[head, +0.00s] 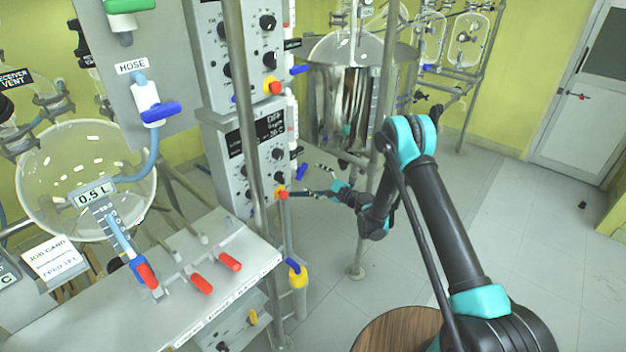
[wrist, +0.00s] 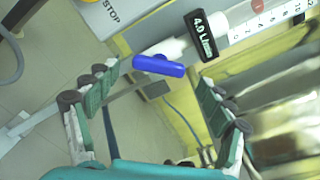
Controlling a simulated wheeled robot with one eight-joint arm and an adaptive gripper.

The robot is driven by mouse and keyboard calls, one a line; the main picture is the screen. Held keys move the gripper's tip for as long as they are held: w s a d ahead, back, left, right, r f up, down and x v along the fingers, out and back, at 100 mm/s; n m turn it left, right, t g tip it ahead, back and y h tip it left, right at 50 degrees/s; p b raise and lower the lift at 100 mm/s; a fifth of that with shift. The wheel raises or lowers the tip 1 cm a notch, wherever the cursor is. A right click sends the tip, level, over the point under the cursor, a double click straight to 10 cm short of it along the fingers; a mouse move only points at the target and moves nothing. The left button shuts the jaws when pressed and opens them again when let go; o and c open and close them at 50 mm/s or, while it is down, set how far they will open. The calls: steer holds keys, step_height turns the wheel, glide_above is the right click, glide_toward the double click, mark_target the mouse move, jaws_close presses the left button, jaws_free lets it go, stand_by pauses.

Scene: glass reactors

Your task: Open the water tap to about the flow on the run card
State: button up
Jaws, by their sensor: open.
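The tap has a blue lever handle (wrist: 158,66) on a white body (wrist: 172,48), in line with a flow tube. The lever lies at an angle across the pipe line. A small black display (wrist: 201,36) beside the tube reads 4.0 L/min. In the head view a blue handle (head: 302,172) under a white tube (head: 293,118) appears to be the same tap. My gripper (wrist: 160,95) is open and empty, its fingers on either side of the lever in the picture. Contact is not visible. My gripper in the head view (head: 306,181) is at the control box's edge.
A grey control box (head: 245,165) with knobs and a red stop button (head: 282,194) stands close beside my gripper. A metal post (head: 250,110) crosses in front. A card (head: 48,262) at lower left reads JOB CARD. A steel vessel (head: 340,100) stands behind.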

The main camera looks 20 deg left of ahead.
steer(key=shift+c, duration=0.6)
steer(key=shift+w, duration=0.1)
steer(key=shift+c, duration=1.1)
steer(key=shift+w+d+r+n, duration=0.1)
steer(key=shift+d+r+n, duration=0.15)
steer(key=shift+n, duration=0.35)
steer(key=shift+c, duration=1.2)
steer(key=d+n, duration=0.1)
steer(key=n, duration=0.1)
steer(key=d+r+n+g, duration=0.1)
steer(key=n, duration=0.2)
steer(key=w+d+r+n+g, duration=0.1)
steer(key=n, duration=0.1)
steer(key=shift+n, duration=0.4)
steer(key=c, duration=0.4)
steer(key=n+g+h, duration=0.2)
steer(key=n+g, duration=0.1)
steer(key=n, duration=0.8)
glide_toward(304, 172)
steer(key=x, duration=1.1)
